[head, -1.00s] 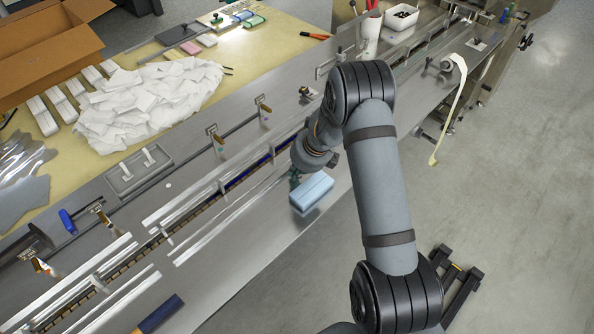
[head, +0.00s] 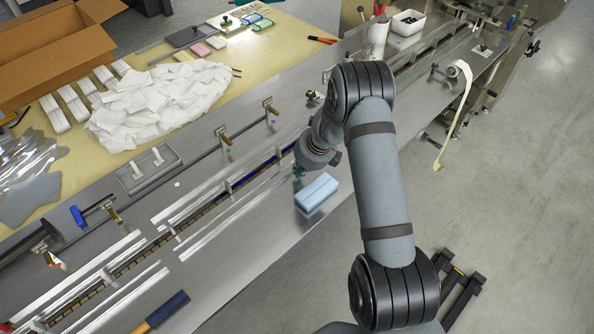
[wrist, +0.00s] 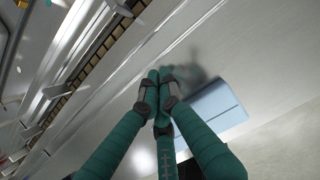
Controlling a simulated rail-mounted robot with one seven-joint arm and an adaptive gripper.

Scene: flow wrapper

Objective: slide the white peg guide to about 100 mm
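A grey plate with two upright white pegs (head: 148,170) lies on the steel deck at left centre in the head view. It may be the white peg guide, but I cannot be sure; no scale reading is legible. My gripper (wrist: 159,76) has teal fingers with their tips together and nothing visible between them. In the head view my gripper (head: 298,174) is mostly hidden by my wrist, well to the right of the plate. It hangs over the steel deck (head: 255,235) beside a light blue block, apart from the pegs.
The light blue block (head: 317,193) lies close to my fingers and also shows in the wrist view (wrist: 212,108). A slotted conveyor channel (head: 150,248) with metal rails runs between my gripper and the pegs. Brown-handled clamps (head: 272,110) stand along a rod behind it. A blue-headed tool (head: 168,306) lies at the front.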

